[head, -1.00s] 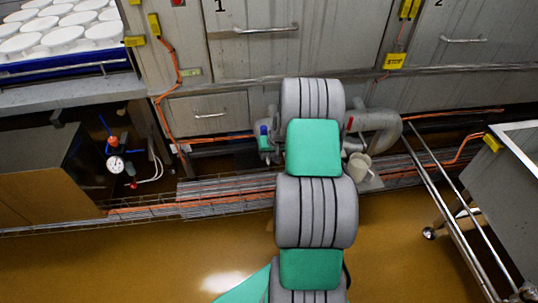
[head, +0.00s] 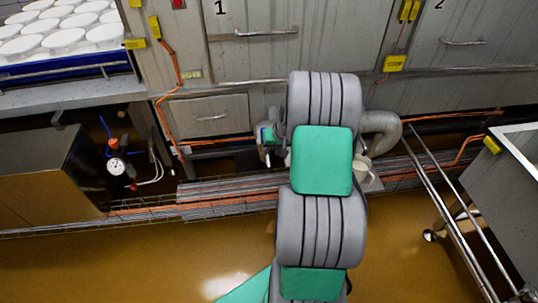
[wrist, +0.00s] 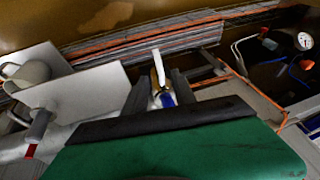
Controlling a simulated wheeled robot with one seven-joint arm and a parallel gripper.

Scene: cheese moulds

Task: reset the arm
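My arm, grey with green covers, reaches forward over the floor in the head view and hides my gripper there. In the wrist view, my gripper (wrist: 158,92) shows as two dark fingers standing apart beyond a dark bar and green cover. A small pale and brass-coloured fitting with a blue part (wrist: 163,84) shows between the fingers. I cannot tell its distance, but nothing looks clamped.
A cup (head: 361,164) stands on a small ledge right of my arm, near a thick grey pipe (head: 381,132). A pressure gauge (head: 116,166) is at left. A metal trolley (head: 503,200) stands at right. White moulds (head: 62,40) fill the upper-left rack. Brown floor (head: 140,260) is open in front.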

